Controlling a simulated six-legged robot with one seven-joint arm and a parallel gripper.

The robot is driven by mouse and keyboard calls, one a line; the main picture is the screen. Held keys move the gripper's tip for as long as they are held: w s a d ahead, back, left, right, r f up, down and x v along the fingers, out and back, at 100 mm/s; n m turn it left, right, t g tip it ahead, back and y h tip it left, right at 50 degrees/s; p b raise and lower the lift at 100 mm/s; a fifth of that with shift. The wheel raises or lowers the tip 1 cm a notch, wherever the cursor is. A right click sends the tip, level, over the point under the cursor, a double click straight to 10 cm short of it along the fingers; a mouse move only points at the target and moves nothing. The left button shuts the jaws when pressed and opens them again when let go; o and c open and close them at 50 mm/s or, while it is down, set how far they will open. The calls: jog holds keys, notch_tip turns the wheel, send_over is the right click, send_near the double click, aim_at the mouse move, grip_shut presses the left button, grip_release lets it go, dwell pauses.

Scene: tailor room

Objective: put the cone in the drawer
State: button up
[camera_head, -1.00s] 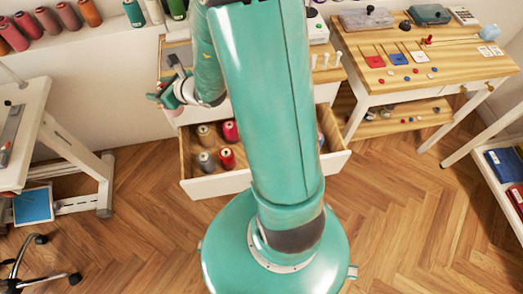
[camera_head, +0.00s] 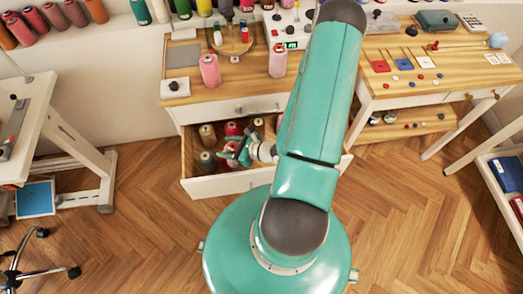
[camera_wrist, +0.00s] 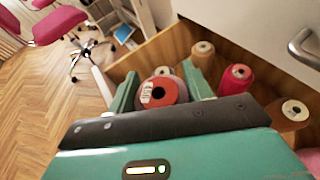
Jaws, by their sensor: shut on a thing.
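The drawer (camera_head: 225,187) is pulled open below the wooden worktop and holds several thread cones. My gripper (camera_head: 236,154) is down inside the drawer, among the cones. In the wrist view its two green fingers (camera_wrist: 163,92) stand on either side of a red cone (camera_wrist: 178,92) with a pale label on top, and are shut on it. The lower part of this cone is hidden by the gripper body. A brown cone (camera_wrist: 203,54), a crimson cone (camera_wrist: 236,80) and another brown cone (camera_wrist: 290,112) stand close by in the drawer.
Two pink cones (camera_head: 210,70) (camera_head: 278,62) stand on the worktop (camera_head: 250,82) above the drawer. A grey cone (camera_head: 207,163) stands in the drawer's front left. The metal handle (camera_wrist: 304,48) is on the cabinet face. A side table (camera_head: 440,78) stands at the right.

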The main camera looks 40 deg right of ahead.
jog(key=d+f, duration=1.3)
jog(key=d, duration=0.1)
jog(key=shift+w, duration=0.15)
jog(key=shift+f, duration=0.15)
jog(key=o, duration=1.2)
jog(key=shift+c, duration=0.2)
jog(key=v, duration=0.7)
